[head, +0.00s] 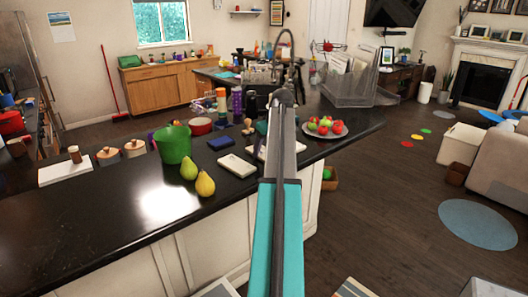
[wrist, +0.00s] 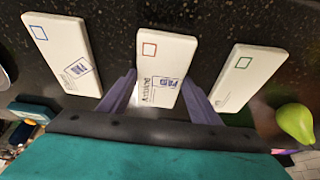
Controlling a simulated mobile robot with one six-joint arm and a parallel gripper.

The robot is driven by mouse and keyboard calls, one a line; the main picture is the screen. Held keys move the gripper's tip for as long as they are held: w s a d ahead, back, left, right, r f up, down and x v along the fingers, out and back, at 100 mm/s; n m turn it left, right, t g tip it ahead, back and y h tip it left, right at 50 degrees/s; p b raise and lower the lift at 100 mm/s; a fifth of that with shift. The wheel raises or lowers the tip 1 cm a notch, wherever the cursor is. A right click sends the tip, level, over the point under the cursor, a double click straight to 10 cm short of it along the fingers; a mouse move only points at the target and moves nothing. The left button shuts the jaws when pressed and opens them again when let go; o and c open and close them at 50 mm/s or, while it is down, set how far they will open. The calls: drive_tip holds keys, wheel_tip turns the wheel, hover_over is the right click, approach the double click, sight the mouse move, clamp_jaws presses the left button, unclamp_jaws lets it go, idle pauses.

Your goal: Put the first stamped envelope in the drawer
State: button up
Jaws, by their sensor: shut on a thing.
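Three white envelopes, thick like flat blocks, show in the wrist view. The middle envelope (wrist: 166,62) has a red square outline and a blue stamp-like print, and sits between the two fingers of my gripper (wrist: 160,92), which is shut on it. The left envelope (wrist: 62,50) also has a blue print. The right envelope (wrist: 249,75) has a green square and no blue print that I can see. In the head view my gripper (head: 284,97) is over the dark counter; one envelope (head: 237,165) lies left of my arm, which hides part of the others. I cannot make out the task's drawer.
A green pear (wrist: 296,122) is beside the right envelope. In the head view a green bucket (head: 173,143) and two pears (head: 205,185) stand left on the counter (head: 110,215). A fruit plate (head: 325,131) is to the right, with a grey rack (head: 350,88) behind it.

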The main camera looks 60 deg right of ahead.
sight(261, 151)
drive_tip(key=shift+r+b, duration=0.7)
drive_tip(key=shift+r, duration=0.8)
drive_tip(key=shift+s+a+r, duration=0.1)
drive_tip(key=shift+s+r, duration=0.05)
drive_tip(key=shift+r, duration=0.05)
drive_tip(key=s+a+r+b, duration=0.1)
drive_tip(key=s+a+b, duration=0.3)
drive_tip(key=s+a, duration=0.5)
drive_tip(key=s, duration=0.3)
drive_tip(key=shift+s+r, duration=0.25)
drive_tip(key=shift+s, duration=0.05)
drive_tip(key=shift+a, duration=0.1)
drive_tip(key=s+d+r+m+g+p, duration=0.3)
drive_tip(key=s+m+g+p, duration=0.1)
drive_tip(key=m, duration=0.8)
drive_tip(key=s+d+r+m+g+h+p, duration=0.1)
drive_tip(key=s+d+r+m+g+p, duration=0.2)
drive_tip(key=m, duration=0.9)
drive_tip(key=s+d+g+p, duration=0.1)
drive_tip(key=s+p, duration=0.1)
drive_tip(key=s, duration=0.1)
drive_tip(key=shift+d+r+h, duration=0.15)
drive_tip(key=shift+r+h, duration=0.1)
drive_tip(key=shift+h, duration=0.05)
drive_tip(key=shift+s, duration=0.1)
